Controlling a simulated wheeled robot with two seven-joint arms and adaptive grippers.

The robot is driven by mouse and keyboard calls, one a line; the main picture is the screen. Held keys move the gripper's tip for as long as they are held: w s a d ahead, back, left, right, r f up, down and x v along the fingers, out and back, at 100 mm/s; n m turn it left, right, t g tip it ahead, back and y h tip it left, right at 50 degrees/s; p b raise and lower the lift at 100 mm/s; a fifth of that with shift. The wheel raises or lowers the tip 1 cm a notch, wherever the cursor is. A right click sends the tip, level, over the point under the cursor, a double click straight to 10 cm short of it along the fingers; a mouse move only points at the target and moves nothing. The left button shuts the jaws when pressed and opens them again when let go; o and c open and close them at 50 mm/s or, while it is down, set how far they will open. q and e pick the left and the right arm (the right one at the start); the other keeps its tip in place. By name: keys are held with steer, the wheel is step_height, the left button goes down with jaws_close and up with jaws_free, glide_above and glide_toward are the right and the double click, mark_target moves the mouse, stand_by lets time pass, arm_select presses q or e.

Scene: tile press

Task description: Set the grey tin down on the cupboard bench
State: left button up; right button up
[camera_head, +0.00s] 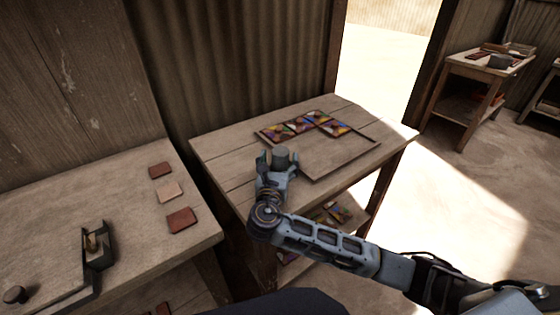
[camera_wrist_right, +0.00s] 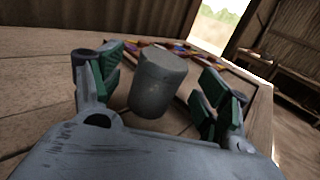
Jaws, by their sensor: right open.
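The grey tin (camera_head: 281,157) stands upright on the wooden bench (camera_head: 225,148) in the middle of the head view, near its front left part. My right gripper (camera_head: 277,166) is open around the tin. In the right wrist view the tin (camera_wrist_right: 158,82) stands between the two green-padded fingers of the gripper (camera_wrist_right: 160,90), with a gap on both sides. My left gripper is not in view.
A tray frame (camera_head: 340,166) partly filled with coloured tiles lies behind and right of the tin. A left bench (camera_head: 120,205) holds several loose tiles and a metal press (camera_head: 95,250). Another table (camera_head: 480,66) stands far right. Corrugated wall backs the middle bench.

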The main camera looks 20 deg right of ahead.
mark_target(279, 160)
steer(key=x, duration=0.2)
steer(key=shift+w+d, duration=0.15)
steer(key=shift+w, duration=0.35)
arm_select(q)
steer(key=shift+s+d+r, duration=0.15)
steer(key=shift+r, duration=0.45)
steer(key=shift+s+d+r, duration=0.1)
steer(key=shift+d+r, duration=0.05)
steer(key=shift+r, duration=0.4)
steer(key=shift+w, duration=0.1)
arm_select(e)
steer(key=shift+c, duration=0.2)
steer(key=c, duration=1.2)
steer(key=shift+c, duration=0.8)
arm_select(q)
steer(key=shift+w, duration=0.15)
arm_select(e)
steer(key=shift+r, duration=0.1)
steer(key=shift+r, duration=0.1)
